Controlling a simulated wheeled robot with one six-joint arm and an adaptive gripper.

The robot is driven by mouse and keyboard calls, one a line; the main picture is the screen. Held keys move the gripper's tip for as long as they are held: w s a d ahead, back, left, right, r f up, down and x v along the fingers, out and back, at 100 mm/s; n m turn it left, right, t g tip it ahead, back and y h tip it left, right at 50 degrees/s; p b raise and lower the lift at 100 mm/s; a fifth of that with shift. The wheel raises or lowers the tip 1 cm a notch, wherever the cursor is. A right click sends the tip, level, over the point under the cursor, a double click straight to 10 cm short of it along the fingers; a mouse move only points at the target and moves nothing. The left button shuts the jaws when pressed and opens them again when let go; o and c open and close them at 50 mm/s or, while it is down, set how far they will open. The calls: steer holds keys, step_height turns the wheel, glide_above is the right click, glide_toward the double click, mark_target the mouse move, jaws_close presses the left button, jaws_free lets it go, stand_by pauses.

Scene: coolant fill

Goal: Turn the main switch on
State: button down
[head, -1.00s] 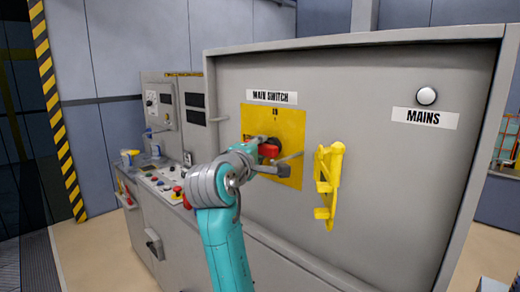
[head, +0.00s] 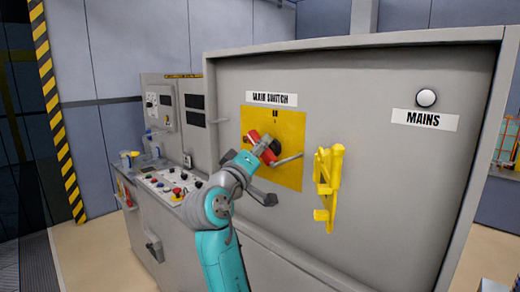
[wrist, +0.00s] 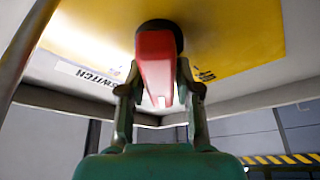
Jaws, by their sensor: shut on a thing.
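The main switch is a red handle (head: 254,136) on a black round hub (head: 272,143), set on a yellow plate (head: 289,125) under the "MAIN SWITCH" label (head: 271,98). In the head view the red handle slants up and left across the plate. My gripper (head: 262,147) is at the handle and partly hides it. In the wrist view the red handle (wrist: 155,62) runs from the black hub down between the two fingers of my gripper (wrist: 159,90), which are shut on it. The pointer marks on the plate are too small to read.
A yellow bracket (head: 327,185) sticks out from the panel right of the switch. A white round lamp (head: 426,98) sits above the "MAINS" label (head: 424,119) and looks unlit. A console with buttons (head: 170,184) stands at left. The floor at right is clear.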

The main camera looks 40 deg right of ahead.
steer(key=m+g, duration=0.1)
steer(key=m, duration=0.1)
steer(key=m+h, duration=0.1)
steer(key=m, duration=0.2)
steer(key=m+g+h, duration=0.1)
steer(key=m, duration=0.1)
steer(key=shift+s+g, duration=0.25)
steer(key=shift+g, duration=0.05)
steer(key=shift+s+d+m+g+h, duration=0.1)
steer(key=shift+m+g+h, duration=0.45)
steer(key=shift+m, duration=1.1)
steer(key=shift+s+m+g+h, duration=0.15)
steer(key=shift+m+g, duration=0.8)
steer(key=shift+m, duration=0.7)
steer(key=c, duration=0.9)
jaws_free()
steer(key=shift+r, duration=0.1)
steer(key=v, duration=1.2)
